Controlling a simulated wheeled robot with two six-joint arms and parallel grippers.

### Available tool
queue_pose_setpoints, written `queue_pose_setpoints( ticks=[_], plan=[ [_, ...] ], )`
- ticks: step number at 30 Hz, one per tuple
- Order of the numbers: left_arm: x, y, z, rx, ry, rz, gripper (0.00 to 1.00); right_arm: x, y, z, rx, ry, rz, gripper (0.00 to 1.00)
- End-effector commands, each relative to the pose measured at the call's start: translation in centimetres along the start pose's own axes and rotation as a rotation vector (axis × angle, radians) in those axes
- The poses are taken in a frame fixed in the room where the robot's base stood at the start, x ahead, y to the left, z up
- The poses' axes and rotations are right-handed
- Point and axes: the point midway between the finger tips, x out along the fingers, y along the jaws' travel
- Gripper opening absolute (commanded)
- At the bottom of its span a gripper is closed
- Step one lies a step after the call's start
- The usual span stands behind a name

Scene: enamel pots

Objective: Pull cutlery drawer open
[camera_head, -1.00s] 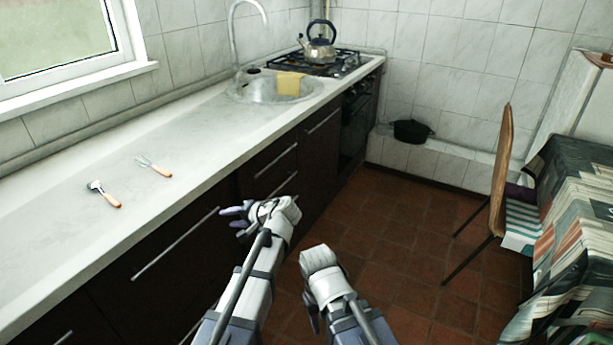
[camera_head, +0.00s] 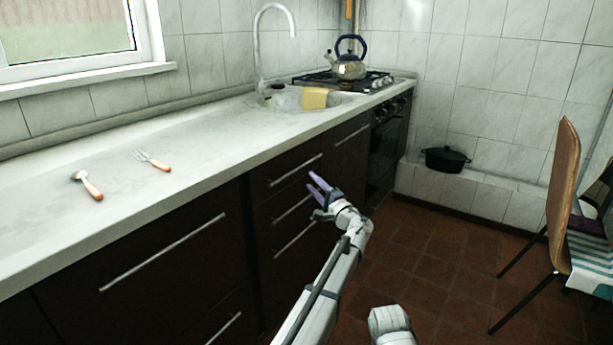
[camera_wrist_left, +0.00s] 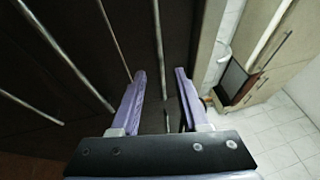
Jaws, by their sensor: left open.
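A stack of dark drawers (camera_head: 288,190) with long metal bar handles stands under the counter in the head view. All look shut; no label tells which is the cutlery drawer. The top drawer's handle (camera_head: 295,170) is just left of my left gripper (camera_head: 316,186), which is open and empty in front of the stack. In the left wrist view its two purple fingers (camera_wrist_left: 161,98) stand apart, pointing at the dark fronts. A bar handle (camera_wrist_left: 159,45) runs ahead of the gap between them; I cannot tell whether they touch it. My right gripper's fingers are out of view.
A fork (camera_head: 152,161) and a second utensil (camera_head: 88,186) lie on the white counter (camera_head: 205,140). Behind are a sink with a yellow cloth (camera_head: 314,98) and a kettle (camera_head: 347,62) on the stove. A chair (camera_head: 563,200) stands at right; tiled floor between is clear.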

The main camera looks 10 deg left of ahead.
Motion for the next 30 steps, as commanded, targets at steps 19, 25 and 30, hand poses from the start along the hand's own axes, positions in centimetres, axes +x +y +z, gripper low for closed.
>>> queue_pose_setpoints(
  ticks=[19,25,30],
  plan=[
    [7.3,-0.1,-0.1,-0.001,-0.002,0.002,0.45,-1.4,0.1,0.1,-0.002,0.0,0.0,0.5],
    [7.8,0.1,0.0,-0.001,0.0,0.002,0.45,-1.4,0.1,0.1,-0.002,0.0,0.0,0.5],
    [7.7,0.1,0.0,-0.001,0.0,0.002,0.38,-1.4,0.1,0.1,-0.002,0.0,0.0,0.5]
  ],
)
